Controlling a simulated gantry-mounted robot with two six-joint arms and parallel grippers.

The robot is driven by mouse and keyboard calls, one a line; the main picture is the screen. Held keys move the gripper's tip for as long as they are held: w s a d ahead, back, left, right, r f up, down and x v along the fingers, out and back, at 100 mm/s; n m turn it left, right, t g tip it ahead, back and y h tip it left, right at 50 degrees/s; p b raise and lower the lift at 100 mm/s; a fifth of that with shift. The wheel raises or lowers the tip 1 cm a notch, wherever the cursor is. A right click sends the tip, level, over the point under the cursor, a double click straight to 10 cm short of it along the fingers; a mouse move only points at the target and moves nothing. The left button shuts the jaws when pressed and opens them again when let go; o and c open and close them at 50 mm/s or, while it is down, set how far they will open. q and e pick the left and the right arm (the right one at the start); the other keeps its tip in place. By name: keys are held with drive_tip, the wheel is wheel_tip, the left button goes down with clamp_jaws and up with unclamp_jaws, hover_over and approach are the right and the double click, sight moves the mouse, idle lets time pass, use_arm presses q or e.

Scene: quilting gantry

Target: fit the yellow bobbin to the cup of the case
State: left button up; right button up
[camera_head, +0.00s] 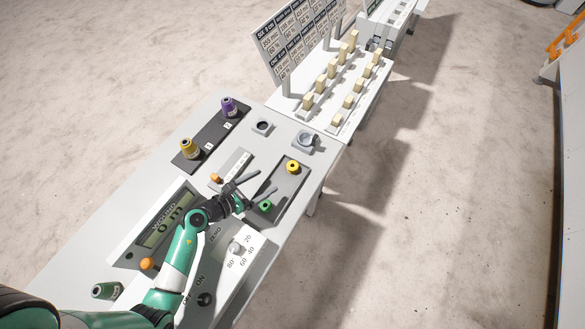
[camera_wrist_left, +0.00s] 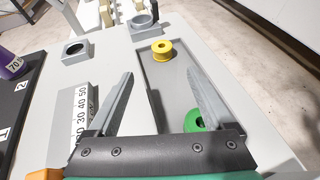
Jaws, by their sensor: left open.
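The yellow bobbin (camera_head: 292,166) sits at the far end of a dark grey tray (camera_head: 283,189) on the bench. It also shows in the left wrist view (camera_wrist_left: 162,50), beyond my fingertips. The case with its round cup (camera_head: 306,141) stands on the bench just past the tray; in the left wrist view it is at the top (camera_wrist_left: 143,25). My left gripper (camera_head: 267,180) is open and empty over the tray, short of the yellow bobbin; the two fingers (camera_wrist_left: 166,85) stand wide apart. My right gripper is not in view.
A green bobbin (camera_head: 265,205) lies at the tray's near end, under my left gripper. A square grey block with a dark round hole (camera_head: 262,128) stands left of the case. Purple (camera_head: 229,106) and yellow (camera_head: 189,148) thread spools stand on a dark strip. A dial (camera_head: 236,248) sits nearer.

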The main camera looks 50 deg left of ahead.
sight(290, 168)
use_arm(q)
drive_tip(key=b+x, duration=0.1)
drive_tip(key=x, duration=0.5)
drive_tip(key=shift+w+b, duration=0.35)
drive_tip(key=shift+b, duration=0.05)
drive_tip(key=b+x, duration=0.1)
drive_tip(key=x, duration=0.1)
drive_tip(key=b+x, duration=0.1)
drive_tip(key=x, duration=0.2)
drive_tip(key=shift+d, duration=0.2)
drive_tip(key=shift+w, duration=0.15)
drive_tip(key=shift+r, duration=0.1)
clamp_jaws()
drive_tip(key=shift+r, duration=0.1)
